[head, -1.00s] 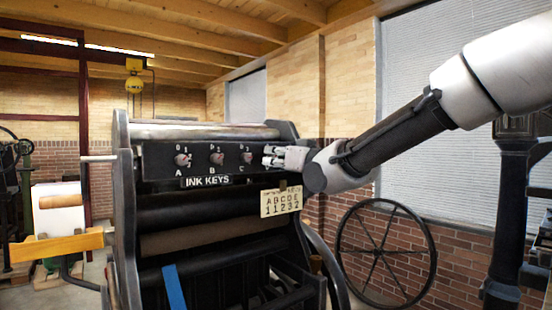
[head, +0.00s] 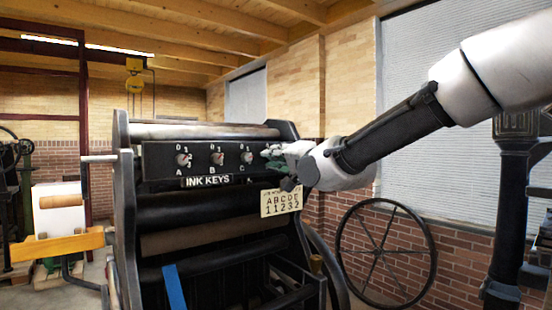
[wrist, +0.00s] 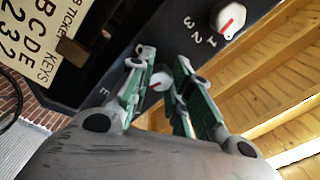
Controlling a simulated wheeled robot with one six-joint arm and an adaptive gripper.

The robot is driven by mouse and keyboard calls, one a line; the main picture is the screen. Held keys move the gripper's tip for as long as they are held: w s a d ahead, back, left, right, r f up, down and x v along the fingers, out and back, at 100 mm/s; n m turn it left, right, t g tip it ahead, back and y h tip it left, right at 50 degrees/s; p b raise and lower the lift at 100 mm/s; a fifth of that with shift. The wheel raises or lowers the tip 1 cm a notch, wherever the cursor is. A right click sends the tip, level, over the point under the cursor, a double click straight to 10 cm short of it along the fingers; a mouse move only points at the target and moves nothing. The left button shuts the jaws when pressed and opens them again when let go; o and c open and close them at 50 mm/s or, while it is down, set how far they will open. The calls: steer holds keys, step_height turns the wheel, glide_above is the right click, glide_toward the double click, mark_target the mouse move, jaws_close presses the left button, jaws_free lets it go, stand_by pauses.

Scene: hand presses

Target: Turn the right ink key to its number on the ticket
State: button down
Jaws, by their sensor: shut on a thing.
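The ticket (head: 281,201) hangs at the lower right of the ink key panel and reads A B C D E over 1 1 2 3 2. It also shows at upper left in the wrist view (wrist: 38,45). My gripper (head: 276,160) is at the panel's right end. In the wrist view my gripper (wrist: 164,64) has its green-padded fingers on both sides of the right ink key (wrist: 159,81), by the letter E, and is shut on it. Its red mark is partly visible; its number is hidden. The neighbouring ink key (wrist: 228,18) has a red pointer and numbers 1, 2, 3.
Ink keys A (head: 183,160), B (head: 217,159) and C (head: 247,158) sit to the left on the black panel. A spoked wheel (head: 385,252) stands at the right near the brick wall. A yellow wooden beam (head: 60,243) is at far left.

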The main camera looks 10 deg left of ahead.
steer(key=shift+m, duration=1.2)
steer(key=c, duration=1.3)
jaws_free()
steer(key=v, duration=1.2)
